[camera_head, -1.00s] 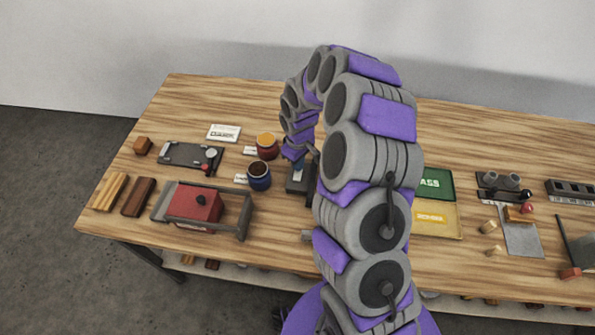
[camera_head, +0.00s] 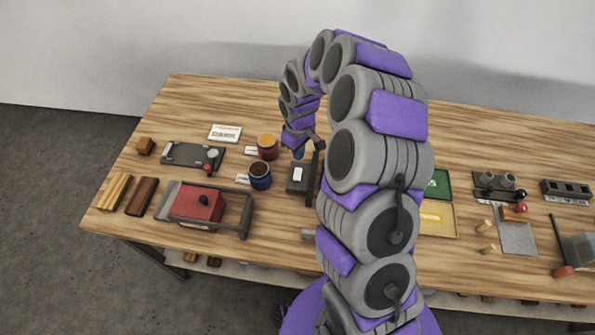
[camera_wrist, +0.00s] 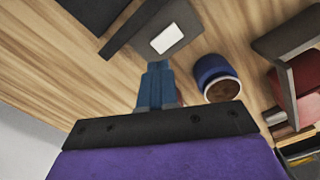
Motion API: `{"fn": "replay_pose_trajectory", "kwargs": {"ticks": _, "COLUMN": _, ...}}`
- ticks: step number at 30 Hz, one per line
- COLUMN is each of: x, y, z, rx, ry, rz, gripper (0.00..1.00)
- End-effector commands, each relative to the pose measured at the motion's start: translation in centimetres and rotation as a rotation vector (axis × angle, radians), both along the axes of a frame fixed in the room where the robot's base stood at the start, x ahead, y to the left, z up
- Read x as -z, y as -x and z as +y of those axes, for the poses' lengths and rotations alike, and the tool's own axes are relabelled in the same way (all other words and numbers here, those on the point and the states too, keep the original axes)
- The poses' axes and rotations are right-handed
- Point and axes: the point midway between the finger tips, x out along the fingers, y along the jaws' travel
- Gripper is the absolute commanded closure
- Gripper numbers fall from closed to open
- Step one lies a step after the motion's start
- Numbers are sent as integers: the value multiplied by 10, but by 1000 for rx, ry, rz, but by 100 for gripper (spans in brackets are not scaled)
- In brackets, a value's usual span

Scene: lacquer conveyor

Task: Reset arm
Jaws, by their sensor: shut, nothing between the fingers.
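My gripper (camera_wrist: 158,66) shows in the wrist view as two blue fingers pressed together with nothing between them. In the head view its blue tip (camera_head: 299,153) is small, above the table at the end of my curled arm. It is just behind a dark grey device with a white label (camera_head: 298,176), which also shows in the wrist view (camera_wrist: 186,30) beyond the fingertips. The gripper looks apart from it, though the exact height is hard to tell. My arm hides the middle of the table.
A blue cup (camera_head: 260,177) and an orange-brown cup (camera_head: 267,148) stand close left of my gripper. A red block in a grey frame (camera_head: 198,203) lies front left. Green (camera_head: 440,184) and yellow (camera_head: 438,216) trays lie right of my arm. The back of the table (camera_head: 230,98) is clear.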

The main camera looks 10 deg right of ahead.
Motion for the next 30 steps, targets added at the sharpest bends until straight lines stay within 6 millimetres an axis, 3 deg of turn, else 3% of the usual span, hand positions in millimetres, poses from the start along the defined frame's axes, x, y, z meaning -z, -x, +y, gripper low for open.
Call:
{"fn": "replay_pose_trajectory", "kwargs": {"ticks": 14, "x": -7, "y": 4, "z": 2, "rx": 4, "ry": -3, "rz": 1, "gripper": 100}}
{"fn": "replay_pose_trajectory", "kwargs": {"ticks": 20, "x": -47, "y": 30, "z": 11, "rx": 37, "ry": -17, "rz": 11, "gripper": 100}}
{"fn": "replay_pose_trajectory", "kwargs": {"ticks": 30, "x": -119, "y": 102, "z": 19, "rx": 133, "ry": -19, "rz": 42, "gripper": 100}}
